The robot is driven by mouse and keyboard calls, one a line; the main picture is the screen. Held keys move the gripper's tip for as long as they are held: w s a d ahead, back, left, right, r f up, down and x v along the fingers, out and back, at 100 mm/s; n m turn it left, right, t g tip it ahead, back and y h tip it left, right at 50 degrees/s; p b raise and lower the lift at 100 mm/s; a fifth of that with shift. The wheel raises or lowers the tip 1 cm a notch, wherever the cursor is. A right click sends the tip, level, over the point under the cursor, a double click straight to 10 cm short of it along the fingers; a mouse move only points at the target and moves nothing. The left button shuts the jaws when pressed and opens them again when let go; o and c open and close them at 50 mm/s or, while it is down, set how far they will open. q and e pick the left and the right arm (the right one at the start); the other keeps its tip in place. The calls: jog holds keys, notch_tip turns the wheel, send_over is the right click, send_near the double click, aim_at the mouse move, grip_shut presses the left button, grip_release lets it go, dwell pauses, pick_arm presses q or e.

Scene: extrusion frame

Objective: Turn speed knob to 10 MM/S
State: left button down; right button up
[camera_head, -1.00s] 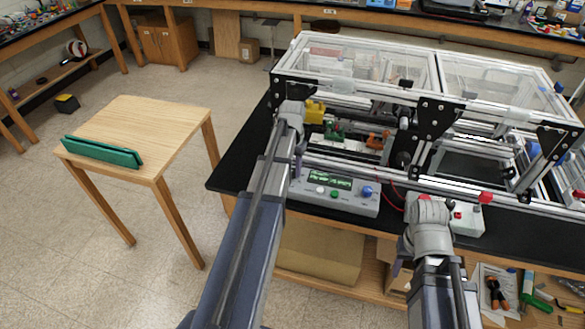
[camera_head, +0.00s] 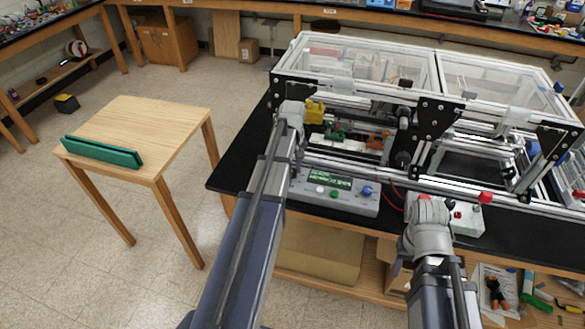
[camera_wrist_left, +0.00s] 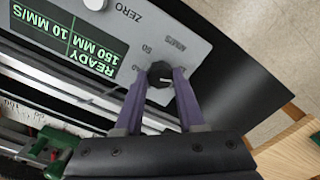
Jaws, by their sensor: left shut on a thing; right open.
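The black speed knob (camera_wrist_left: 159,75) is on the grey control panel (camera_wrist_left: 185,25), beside the printed MM/S and 50 marks. My left gripper (camera_wrist_left: 158,82) has its two purple fingers on either side of the knob, shut on it. The panel's green display (camera_wrist_left: 75,45) appears upside down in the left wrist view and reads READY, 150 MM and 10 MM/S.
The panel also carries a blue knob (camera_head: 367,191) and a green button (camera_head: 334,195). The extrusion frame (camera_head: 430,110) stands close behind. A second box (camera_head: 466,218) with red buttons sits to the right. A wooden table (camera_head: 150,120) with a green item (camera_head: 102,152) stands left.

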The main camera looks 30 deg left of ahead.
pick_arm(q)
jog(key=shift+n, duration=0.8)
jog(key=c, duration=0.5)
grip_release()
notch_tip(320, 180, up, 8)
jog(key=p, duration=0.8)
jog(key=shift+f, duration=0.1)
